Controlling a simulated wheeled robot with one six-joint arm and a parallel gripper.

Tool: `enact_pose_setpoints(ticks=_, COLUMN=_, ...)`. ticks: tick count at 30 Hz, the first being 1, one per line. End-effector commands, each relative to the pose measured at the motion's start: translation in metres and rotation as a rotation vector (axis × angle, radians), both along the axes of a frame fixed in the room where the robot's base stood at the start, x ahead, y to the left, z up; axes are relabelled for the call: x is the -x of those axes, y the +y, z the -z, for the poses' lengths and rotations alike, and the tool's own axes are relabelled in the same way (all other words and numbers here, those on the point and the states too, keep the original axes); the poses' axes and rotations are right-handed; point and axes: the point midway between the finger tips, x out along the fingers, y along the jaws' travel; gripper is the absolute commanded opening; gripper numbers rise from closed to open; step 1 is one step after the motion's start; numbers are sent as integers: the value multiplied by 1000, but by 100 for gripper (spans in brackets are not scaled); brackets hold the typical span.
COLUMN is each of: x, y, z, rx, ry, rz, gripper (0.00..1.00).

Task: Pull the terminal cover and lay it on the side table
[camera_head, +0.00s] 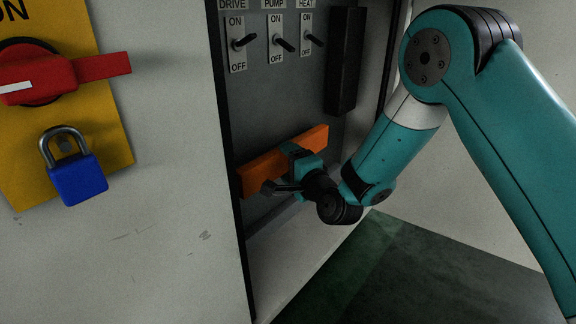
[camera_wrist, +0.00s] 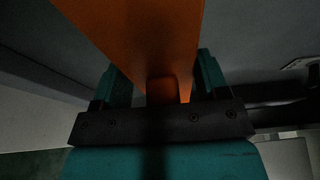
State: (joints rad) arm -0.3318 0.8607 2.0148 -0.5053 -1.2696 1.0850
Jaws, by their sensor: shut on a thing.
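The terminal cover is a long orange bar (camera_head: 262,168) low inside the open cabinet, below the row of switches. My gripper (camera_head: 294,152) is at the cover's middle, reaching in from the right. In the wrist view the cover (camera_wrist: 140,35) runs up from between my two fingers (camera_wrist: 158,88). The side table is not clearly in view.
Switches marked DRIVE, PUMP and HEAT (camera_head: 276,42) are above the cover. A black vertical duct (camera_head: 345,60) stands at the right. A red rotary handle (camera_head: 60,78) and a blue padlock (camera_head: 77,178) are on the cabinet's left front. Dark green floor (camera_head: 400,275) shows lower right.

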Motion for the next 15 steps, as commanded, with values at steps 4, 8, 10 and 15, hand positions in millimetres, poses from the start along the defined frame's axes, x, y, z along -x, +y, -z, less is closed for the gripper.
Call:
enact_pose_setpoints(ticks=4, x=2, y=-2, z=2, rx=0, ry=0, rz=1, gripper=39)
enact_pose_setpoints(ticks=8, x=3, y=-4, z=2, rx=0, ry=0, rz=1, gripper=39)
enact_pose_setpoints(ticks=10, x=4, y=-5, z=1, rx=0, ry=-1, rz=1, gripper=39)
enact_pose_setpoints(ticks=15, x=6, y=-7, z=2, rx=0, ry=0, rz=1, gripper=39)
